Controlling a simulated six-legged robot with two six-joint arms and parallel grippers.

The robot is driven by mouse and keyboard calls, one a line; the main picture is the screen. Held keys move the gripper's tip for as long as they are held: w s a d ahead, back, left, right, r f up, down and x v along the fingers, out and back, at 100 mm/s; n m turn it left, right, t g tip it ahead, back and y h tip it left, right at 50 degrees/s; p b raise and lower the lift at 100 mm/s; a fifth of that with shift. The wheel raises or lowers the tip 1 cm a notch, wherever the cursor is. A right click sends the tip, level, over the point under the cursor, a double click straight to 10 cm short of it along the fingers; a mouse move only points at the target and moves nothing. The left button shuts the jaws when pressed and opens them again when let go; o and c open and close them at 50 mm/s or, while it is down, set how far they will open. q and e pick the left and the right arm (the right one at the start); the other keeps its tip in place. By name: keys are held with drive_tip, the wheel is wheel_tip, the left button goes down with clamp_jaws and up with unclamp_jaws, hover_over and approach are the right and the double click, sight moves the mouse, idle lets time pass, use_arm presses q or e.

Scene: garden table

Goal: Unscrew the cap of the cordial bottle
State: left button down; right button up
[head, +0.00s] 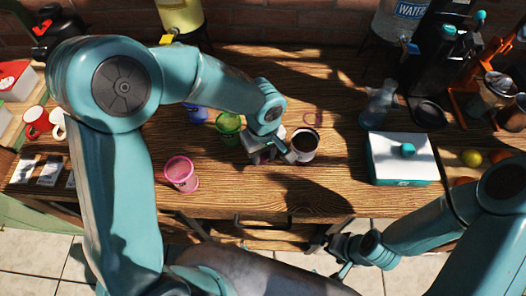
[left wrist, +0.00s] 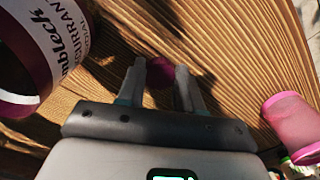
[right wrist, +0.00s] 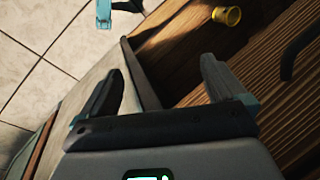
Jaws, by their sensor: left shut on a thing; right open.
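The cordial bottle (head: 304,143) stands on the wooden table, its dark top seen from above. In the left wrist view its purple and white label (left wrist: 68,50) fills the upper left corner. My left gripper (head: 272,158) is just left of the bottle and shut on a small purple cap (left wrist: 160,72), held apart from the bottle. The fingers hide part of the cap. My right gripper (head: 329,257) is open and empty, low by the table's front edge; its spread fingers show in the right wrist view (right wrist: 165,88).
Pink (head: 181,174), green (head: 228,128) and blue (head: 197,113) cups stand left of the bottle. A white and teal box (head: 400,158) is at right, a glass flask (head: 379,105) behind it. Bare tabletop lies between bottle and box.

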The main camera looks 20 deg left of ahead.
sight(263, 158)
use_arm(q)
drive_tip(key=shift+f+b, duration=0.2)
drive_tip(key=shift+b, duration=0.15)
drive_tip(key=c, duration=0.7)
unclamp_jaws()
drive_tip(key=shift+c, duration=0.2)
drive_tip(key=shift+r, duration=0.1)
wheel_tip(263, 158, up, 12)
drive_tip(key=shift+r, duration=0.2)
drive_tip(key=shift+s+d, duration=0.1)
